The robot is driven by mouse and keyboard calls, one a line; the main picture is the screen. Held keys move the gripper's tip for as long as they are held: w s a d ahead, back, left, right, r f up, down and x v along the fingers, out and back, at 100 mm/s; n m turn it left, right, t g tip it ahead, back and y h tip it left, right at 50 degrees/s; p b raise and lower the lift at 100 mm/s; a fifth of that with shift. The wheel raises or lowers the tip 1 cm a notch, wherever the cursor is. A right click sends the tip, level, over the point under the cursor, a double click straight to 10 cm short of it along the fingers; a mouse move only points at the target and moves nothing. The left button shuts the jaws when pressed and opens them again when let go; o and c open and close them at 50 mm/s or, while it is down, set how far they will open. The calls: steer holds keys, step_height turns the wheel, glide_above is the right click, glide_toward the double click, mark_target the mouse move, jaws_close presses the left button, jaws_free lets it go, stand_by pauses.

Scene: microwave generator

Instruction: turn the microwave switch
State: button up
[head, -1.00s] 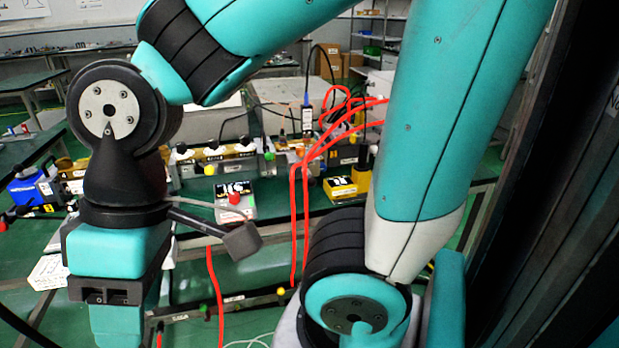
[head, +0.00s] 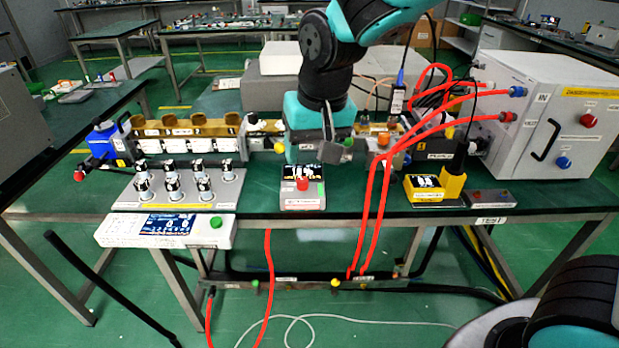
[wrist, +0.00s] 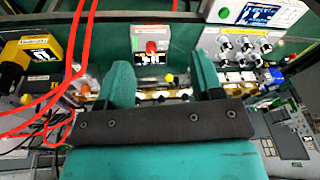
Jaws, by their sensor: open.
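A small grey box with a display and a red knob (head: 302,183) sits near the front of the green bench; its red knob also shows in the wrist view (wrist: 151,46). A flat white unit with a blue display and a green button (head: 216,222) is at the front left. I cannot tell which control is the microwave switch. My gripper (head: 306,152) is above the bench, just behind the red-knob box in the head view. In the wrist view my open gripper (wrist: 161,80) has two teal fingers apart, with nothing held between them.
Gold waveguide parts (head: 190,135) run along the bench behind my gripper. Red cables (head: 381,190) hang right of my gripper, from a large white cabinet (head: 545,110). A yellow-black meter (head: 424,188) sits at right.

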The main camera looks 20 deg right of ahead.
mark_target(302, 180)
steer(key=w+f+m+t+h, duration=0.1)
steer(key=w+f+m+h, duration=0.35)
steer(key=w, duration=0.85)
steer(key=shift+m+t+y, duration=0.3)
steer(key=shift+m+y, duration=0.25)
steer(key=shift+m, duration=0.3)
steer(key=p+x, duration=0.2)
steer(key=x, duration=1.6)
steer(key=shift+f+p, duration=0.35)
steer(key=shift+f, duration=0.05)
steer(key=c, duration=0.9)
